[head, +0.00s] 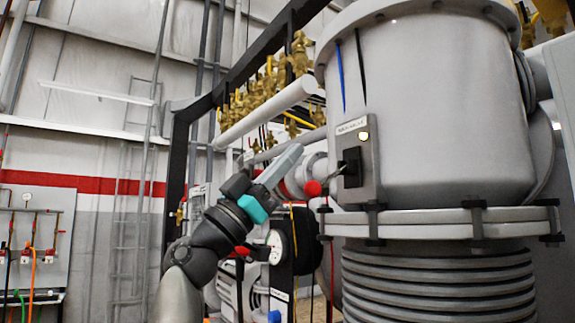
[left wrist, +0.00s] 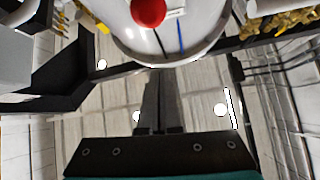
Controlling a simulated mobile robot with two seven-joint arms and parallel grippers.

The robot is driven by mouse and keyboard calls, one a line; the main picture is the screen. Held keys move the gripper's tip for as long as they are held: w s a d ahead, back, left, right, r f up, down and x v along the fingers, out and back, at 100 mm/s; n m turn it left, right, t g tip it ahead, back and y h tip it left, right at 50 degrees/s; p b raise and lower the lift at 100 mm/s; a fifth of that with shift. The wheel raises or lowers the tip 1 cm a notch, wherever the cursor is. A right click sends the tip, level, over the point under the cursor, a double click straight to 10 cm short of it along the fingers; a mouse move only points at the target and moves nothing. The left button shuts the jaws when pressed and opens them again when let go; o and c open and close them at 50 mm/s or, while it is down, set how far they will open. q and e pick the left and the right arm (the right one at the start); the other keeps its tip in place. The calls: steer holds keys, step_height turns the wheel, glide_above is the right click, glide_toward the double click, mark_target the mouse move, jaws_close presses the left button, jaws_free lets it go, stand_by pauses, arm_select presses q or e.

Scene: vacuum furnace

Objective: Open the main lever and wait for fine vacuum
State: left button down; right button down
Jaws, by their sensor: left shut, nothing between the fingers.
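The main lever shows in the head view as a red ball knob (head: 313,188) on a thin rod that runs to a black switch block (head: 351,167). The block sits on a grey panel (head: 369,188) on the furnace vessel. My left gripper (head: 297,149) is shut and empty, pointing up and to the right, just left of and above the knob in the picture. In the left wrist view the shut fingers (left wrist: 161,74) point towards the vessel, and the red knob (left wrist: 148,12) lies beyond their tips, apart from them. My right gripper is not in view.
A lit lamp (head: 363,135) is on the panel above the switch block. The big grey vessel (head: 440,110) fills the right side. A round gauge (head: 275,246) sits below my gripper. Brass valves (head: 270,83) and a white pipe (head: 265,112) are behind and above.

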arm_select(q)
steer(key=b+v, duration=0.1)
steer(key=v, duration=0.9)
steer(key=shift+d+f, duration=0.15)
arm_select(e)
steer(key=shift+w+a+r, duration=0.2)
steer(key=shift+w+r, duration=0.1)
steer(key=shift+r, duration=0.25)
arm_select(q)
steer(key=shift+w, duration=0.1)
